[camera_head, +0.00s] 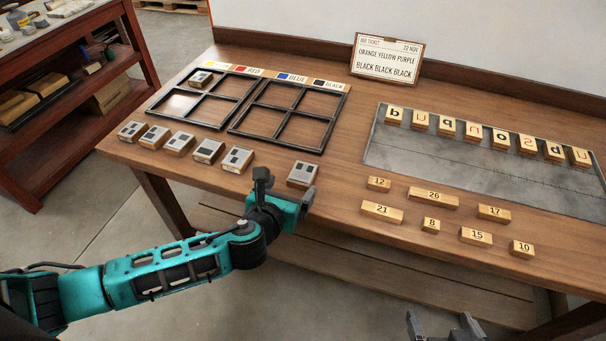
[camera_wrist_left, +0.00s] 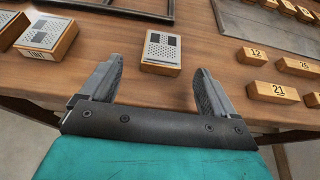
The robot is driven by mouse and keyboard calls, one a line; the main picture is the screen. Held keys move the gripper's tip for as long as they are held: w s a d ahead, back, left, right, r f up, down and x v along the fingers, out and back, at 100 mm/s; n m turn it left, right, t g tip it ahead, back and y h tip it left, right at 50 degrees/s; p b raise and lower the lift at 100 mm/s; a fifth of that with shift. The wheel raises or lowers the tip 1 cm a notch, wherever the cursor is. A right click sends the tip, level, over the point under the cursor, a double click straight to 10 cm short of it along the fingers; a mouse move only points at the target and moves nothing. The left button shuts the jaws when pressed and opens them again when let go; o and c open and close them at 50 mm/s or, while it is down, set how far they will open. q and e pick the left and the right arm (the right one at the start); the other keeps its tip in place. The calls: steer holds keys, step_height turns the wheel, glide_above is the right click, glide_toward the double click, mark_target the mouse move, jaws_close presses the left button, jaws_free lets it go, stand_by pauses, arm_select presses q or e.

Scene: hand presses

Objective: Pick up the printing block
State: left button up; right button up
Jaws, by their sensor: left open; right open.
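Several printing blocks with wooden sides and grey patterned tops lie along the table's front left edge. The one nearest my left gripper is a printing block (camera_head: 302,174), apart from the others and to their right. It also shows in the left wrist view (camera_wrist_left: 162,54), beyond and between the open fingers. My left gripper (camera_head: 285,187) is open and empty, just in front of this block. Another printing block (camera_head: 238,159) lies to its left. My right gripper (camera_head: 443,325) shows only its fingertips at the bottom edge, open and empty, off the table.
Two black frames with compartments (camera_head: 246,102) lie behind the blocks; one block (camera_head: 201,79) sits in the far left compartment. Several numbered wooden blocks (camera_head: 382,211) lie to the right. A grey tray (camera_head: 470,155) holds letter blocks. A job ticket (camera_head: 387,60) stands at the back.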

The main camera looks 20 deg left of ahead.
mark_target(302, 174)
arm_select(q)
steer(key=shift+d+x, duration=0.2)
steer(key=shift+x, duration=3.2)
steer(key=shift+r, duration=0.1)
steer(key=shift+c, duration=0.2)
steer(key=c, duration=1.1)
